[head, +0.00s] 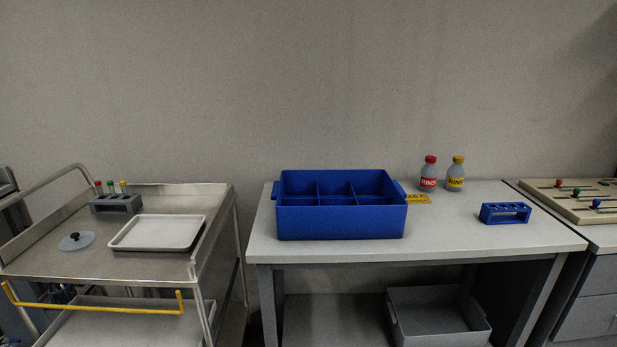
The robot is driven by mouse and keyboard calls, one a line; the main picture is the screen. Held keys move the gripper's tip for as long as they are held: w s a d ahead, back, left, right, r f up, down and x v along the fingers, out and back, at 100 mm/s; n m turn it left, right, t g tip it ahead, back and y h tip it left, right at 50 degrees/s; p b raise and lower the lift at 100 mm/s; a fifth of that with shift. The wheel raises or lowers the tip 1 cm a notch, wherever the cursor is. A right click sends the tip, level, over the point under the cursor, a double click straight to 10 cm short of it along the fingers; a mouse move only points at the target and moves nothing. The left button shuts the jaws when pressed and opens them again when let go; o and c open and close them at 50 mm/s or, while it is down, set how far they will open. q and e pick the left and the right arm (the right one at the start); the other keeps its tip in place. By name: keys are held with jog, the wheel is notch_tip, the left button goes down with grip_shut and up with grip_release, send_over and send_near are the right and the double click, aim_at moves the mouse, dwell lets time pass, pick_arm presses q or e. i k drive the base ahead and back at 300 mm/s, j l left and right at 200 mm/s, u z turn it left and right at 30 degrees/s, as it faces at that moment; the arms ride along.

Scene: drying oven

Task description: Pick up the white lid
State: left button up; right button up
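A round, pale lid (76,241) with a dark knob lies flat on the top shelf of the metal cart at the left, in the head view. It looks whitish to light blue-grey. It is to the left of a white tray and in front of a grey tube rack, apart from both. Neither of my grippers shows in the head view.
The cart (215,190) has raised rails and a yellow handle (95,306). It also bears the white tray (157,232) and grey rack (116,204) with capped tubes. On the table (440,235) are a blue divided crate (340,222), two bottles (428,174) and a blue rack (505,213).

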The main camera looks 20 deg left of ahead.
aim_at(77, 240)
jog(key=k+j, duration=0.1)
jog(key=j, duration=0.3)
jog(key=j+z, duration=0.1)
jog(key=j, duration=0.3)
jog(key=k+j+z, duration=0.1)
jog(key=j, duration=0.3)
jog(key=k+j, duration=0.2)
jog(key=j, duration=0.2)
jog(key=k+j+z, duration=0.1)
jog(key=j, duration=0.3)
jog(key=k+j, duration=0.1)
jog(key=j, duration=0.3)
jog(key=k+j+z, duration=0.1)
jog(key=j, duration=0.3)
jog(key=k+j, duration=0.1)
jog(key=j, duration=0.25)
jog(key=k+j, duration=0.1)
jog(key=j, duration=0.3)
jog(key=k+j+z, duration=0.1)
jog(key=j, duration=0.3)
